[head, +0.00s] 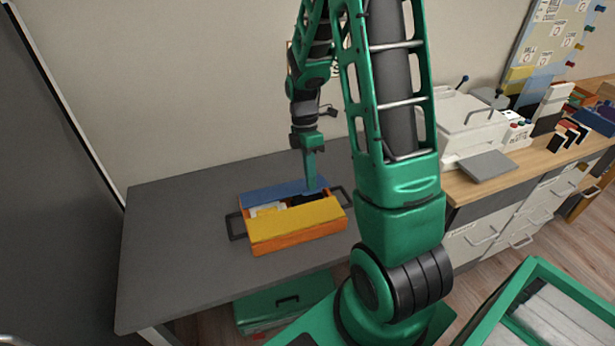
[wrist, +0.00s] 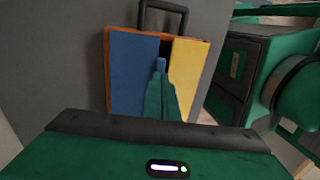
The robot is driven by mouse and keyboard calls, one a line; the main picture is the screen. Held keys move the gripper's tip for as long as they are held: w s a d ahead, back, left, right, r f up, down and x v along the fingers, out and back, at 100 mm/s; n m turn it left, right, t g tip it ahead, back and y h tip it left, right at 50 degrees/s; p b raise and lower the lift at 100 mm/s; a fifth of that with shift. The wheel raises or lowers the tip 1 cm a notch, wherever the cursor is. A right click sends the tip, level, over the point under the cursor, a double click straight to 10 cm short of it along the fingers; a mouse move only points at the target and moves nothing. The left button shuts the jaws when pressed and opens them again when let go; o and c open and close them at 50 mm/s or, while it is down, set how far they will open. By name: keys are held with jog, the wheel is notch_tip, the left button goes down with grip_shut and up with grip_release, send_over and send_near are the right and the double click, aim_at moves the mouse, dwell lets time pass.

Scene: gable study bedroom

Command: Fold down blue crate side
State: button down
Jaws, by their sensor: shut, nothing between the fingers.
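An orange crate (head: 284,246) with dark handles at both ends stands on the grey table. Its blue side panel (head: 272,193) is along the far edge, and it shows as a broad face in the wrist view (wrist: 133,75). A yellow panel (head: 297,219) lies along the near side, with a gap between the two. My gripper (head: 310,187) is shut and empty, pointing down at the right part of the blue panel; I cannot tell whether it touches. In the wrist view my fingertips (wrist: 160,66) overlap the blue panel's inner edge and hide part of it.
White and black items (head: 268,209) show in the crate's gap. The grey table (head: 165,250) is clear to the crate's left. A green case (head: 285,306) sits below the table. A wooden-topped counter (head: 467,189) with a white machine stands at right.

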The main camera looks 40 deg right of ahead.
jog(key=shift+s+a+f, duration=0.2)
jog(key=shift+s+f, duration=0.4)
jog(key=shift+f, duration=0.1)
jog(key=shift+r, duration=0.1)
notch_tip(320, 180, up, 14)
jog(key=shift+w, duration=0.35)
